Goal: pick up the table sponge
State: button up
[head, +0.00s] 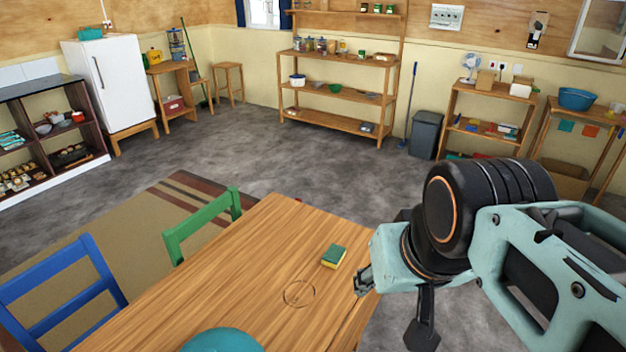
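The sponge (333,256) is a small block with a dark green top and a yellow lower part. It lies flat on the wooden table (240,260), near the table's right edge. My gripper (364,282) is at the lower right of the head view, just right of and below the sponge in the picture, and apart from it. It is seen from the side and partly hidden by my arm, so I cannot tell whether its fingers are open. I see nothing held in it.
A teal rounded object (222,341) is at the table's near edge. A thin dark ring outline (299,293) shows on the tabletop near the sponge. A green chair (203,222) and a blue chair (62,290) stand at the table's left side. Open floor lies beyond.

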aim_at(334, 256)
jog(key=i+l+u, duration=0.1)
jog(key=u, duration=0.3)
jog(key=i+l+u, duration=0.1)
jog(key=u, duration=0.35)
jog(key=i+l+u, duration=0.15)
jog(key=l, duration=0.3)
jog(key=l+u, duration=0.1)
jog(key=l, duration=0.35)
jog(key=i+l+u, duration=0.15)
jog(key=l, duration=0.35)
